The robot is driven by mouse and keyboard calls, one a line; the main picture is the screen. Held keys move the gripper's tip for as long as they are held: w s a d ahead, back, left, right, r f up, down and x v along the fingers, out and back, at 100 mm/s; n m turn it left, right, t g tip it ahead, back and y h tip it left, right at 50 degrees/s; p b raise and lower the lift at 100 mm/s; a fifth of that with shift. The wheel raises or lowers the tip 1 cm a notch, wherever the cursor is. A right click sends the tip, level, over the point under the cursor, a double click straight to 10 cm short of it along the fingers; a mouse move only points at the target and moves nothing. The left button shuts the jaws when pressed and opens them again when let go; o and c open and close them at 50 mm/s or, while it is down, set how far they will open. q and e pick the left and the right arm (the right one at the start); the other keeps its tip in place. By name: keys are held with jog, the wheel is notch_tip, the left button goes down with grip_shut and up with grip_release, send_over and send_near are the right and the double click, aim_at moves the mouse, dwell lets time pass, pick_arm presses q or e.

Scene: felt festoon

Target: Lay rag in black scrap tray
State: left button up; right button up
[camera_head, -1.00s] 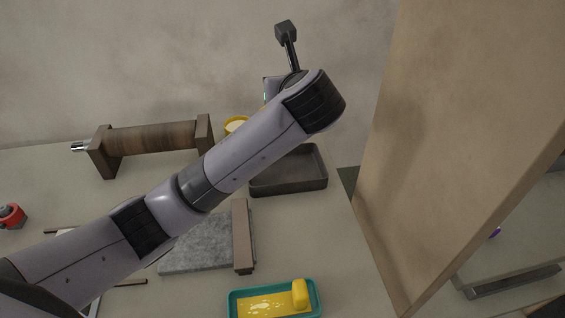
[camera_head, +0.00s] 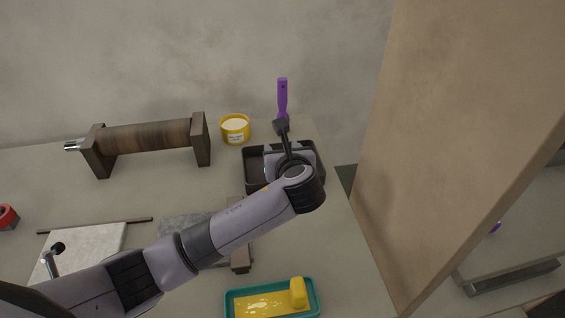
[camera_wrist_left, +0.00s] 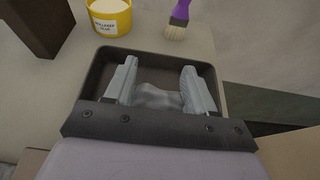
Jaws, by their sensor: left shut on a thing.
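The black scrap tray (camera_head: 254,155) stands near the back right of the table, partly covered by my left wrist. It fills the middle of the left wrist view (camera_wrist_left: 92,75). My left gripper (camera_wrist_left: 159,68) is over the tray, its fingers pointing down into it. It is shut on the rag (camera_wrist_left: 158,97), a crumpled grey cloth between the fingers. The rag is over the tray's floor; I cannot tell whether it touches it. The rag is hidden in the head view. My right gripper is not in view.
A yellow tub (camera_head: 235,129) and a purple-handled brush (camera_head: 283,93) are behind the tray. A wooden roller stand (camera_head: 150,138) is at the left. A teal paint tray (camera_head: 231,304) is in front. A tall tan panel (camera_head: 450,150) stands at the right.

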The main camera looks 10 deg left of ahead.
pick_arm(q)
notch_tip(320, 180, down, 4)
jog(key=shift+r, duration=0.25)
jog(key=o, duration=1.1)
jog(key=shift+r, duration=0.1)
jog(key=v, duration=1.2)
jog(key=shift+p, duration=0.35)
